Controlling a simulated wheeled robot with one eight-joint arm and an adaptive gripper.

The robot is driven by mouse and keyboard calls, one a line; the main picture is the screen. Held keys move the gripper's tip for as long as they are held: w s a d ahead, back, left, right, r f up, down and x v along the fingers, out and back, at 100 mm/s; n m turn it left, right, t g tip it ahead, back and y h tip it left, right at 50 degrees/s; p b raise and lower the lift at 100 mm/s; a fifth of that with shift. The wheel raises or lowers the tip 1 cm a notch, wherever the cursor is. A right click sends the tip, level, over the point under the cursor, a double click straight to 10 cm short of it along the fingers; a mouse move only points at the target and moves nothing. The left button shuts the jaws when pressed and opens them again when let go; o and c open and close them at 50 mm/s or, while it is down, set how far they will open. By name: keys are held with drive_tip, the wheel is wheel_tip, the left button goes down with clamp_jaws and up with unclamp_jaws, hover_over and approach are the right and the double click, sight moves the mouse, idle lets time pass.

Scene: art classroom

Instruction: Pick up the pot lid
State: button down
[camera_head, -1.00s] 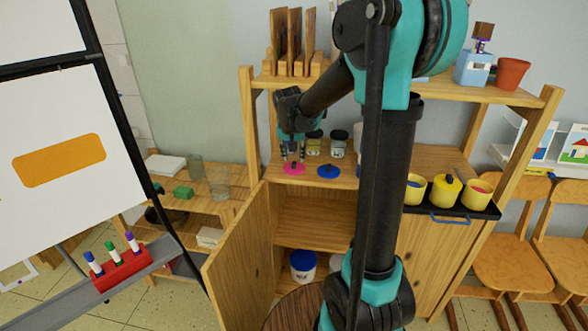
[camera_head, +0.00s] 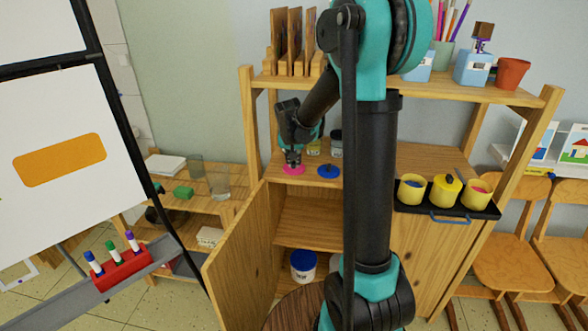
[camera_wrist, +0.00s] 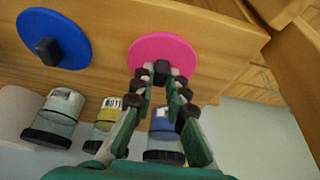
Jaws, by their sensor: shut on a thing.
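A pink round lid (camera_head: 293,170) with a dark knob lies on the middle shelf of the wooden cabinet, near its left front. It also shows in the wrist view (camera_wrist: 148,50), where the dark knob (camera_wrist: 161,72) is between my fingertips. My gripper (camera_head: 292,160) points down over the pink lid, shut on its knob; in the wrist view both fingertips (camera_wrist: 160,78) close around it. A blue round lid (camera_head: 328,171) with a dark knob lies to the right on the same shelf, and in the wrist view (camera_wrist: 70,35) it is at the upper left.
Jars (camera_wrist: 105,122) stand close behind the lids. A black tray (camera_head: 455,208) with yellow pots (camera_head: 445,190) is at the right end of the cabinet. The cabinet door (camera_head: 240,260) stands open below. A marker rack (camera_head: 122,268) is at lower left.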

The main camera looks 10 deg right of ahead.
idle(0.3)
drive_tip(key=shift+v, duration=0.8)
drive_tip(key=s+a, duration=0.2)
drive_tip(key=s, duration=0.6)
drive_tip(key=s+a, duration=0.3)
drive_tip(key=s, duration=0.5)
drive_tip(key=shift+s+a, duration=0.2)
drive_tip(key=shift+s, duration=0.1)
drive_tip(key=shift+d, duration=0.15)
